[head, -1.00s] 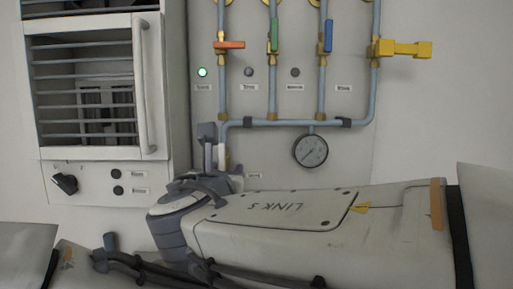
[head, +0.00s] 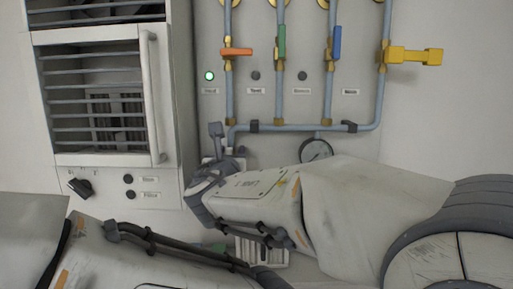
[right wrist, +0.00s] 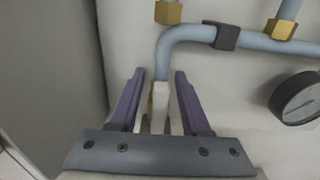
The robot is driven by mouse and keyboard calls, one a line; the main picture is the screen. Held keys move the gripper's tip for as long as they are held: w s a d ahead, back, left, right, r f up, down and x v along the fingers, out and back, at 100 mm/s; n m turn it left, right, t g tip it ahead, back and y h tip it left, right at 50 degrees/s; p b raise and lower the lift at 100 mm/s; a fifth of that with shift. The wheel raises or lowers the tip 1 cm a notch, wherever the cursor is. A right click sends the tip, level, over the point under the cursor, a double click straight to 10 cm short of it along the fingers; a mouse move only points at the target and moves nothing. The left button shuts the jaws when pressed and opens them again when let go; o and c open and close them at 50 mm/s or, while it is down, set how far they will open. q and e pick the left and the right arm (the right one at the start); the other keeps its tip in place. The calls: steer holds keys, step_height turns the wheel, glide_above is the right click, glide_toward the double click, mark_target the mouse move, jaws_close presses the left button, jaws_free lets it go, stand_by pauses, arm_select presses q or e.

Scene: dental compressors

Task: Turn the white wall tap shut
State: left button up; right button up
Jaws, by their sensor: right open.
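The white wall tap shows in the right wrist view as a pale upright handle (right wrist: 161,106) below the bend of the blue-grey pipe, with a little brass beside it. My right gripper (right wrist: 160,78) is open, with one purple-grey finger on each side of the handle. Gaps show between the handle and both fingers. In the head view my right gripper (head: 228,139) is at the lower left end of the pipework, and my wrist hides most of the tap. My left gripper is not in view.
Orange (head: 236,52), green (head: 282,42) and blue (head: 337,41) valve levers and a yellow handle (head: 414,56) sit on the pipes above. A pressure gauge (head: 316,149) is right of the gripper. A louvred cabinet (head: 100,100) stands left.

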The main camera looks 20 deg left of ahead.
jaws_close()
steer(key=m+b, duration=0.2)
steer(key=b, duration=0.1)
steer(key=d+m+b, duration=0.1)
steer(key=m+b, duration=0.1)
steer(key=b, duration=0.2)
steer(key=f+m+b, duration=0.1)
steer(key=m+b, duration=0.1)
steer(key=b, duration=0.2)
steer(key=shift+w+d+f, duration=0.1)
steer(key=shift+w+d, duration=0.15)
steer(key=shift+d, duration=0.1)
steer(key=shift+w+d+f+m+b, duration=0.1)
steer(key=shift+d+f+m+b, duration=0.2)
steer(key=shift+m+b, duration=1.7)
steer(key=shift+w+d+f+m+b, duration=0.15)
steer(key=shift+f+m+b, duration=0.3)
steer(key=shift+m+b, duration=1.55)
steer(key=shift+d+f+m+b, duration=0.3)
steer(key=shift+f+m+b, duration=0.05)
steer(key=shift+m+b, duration=1.6)
jaws_free()
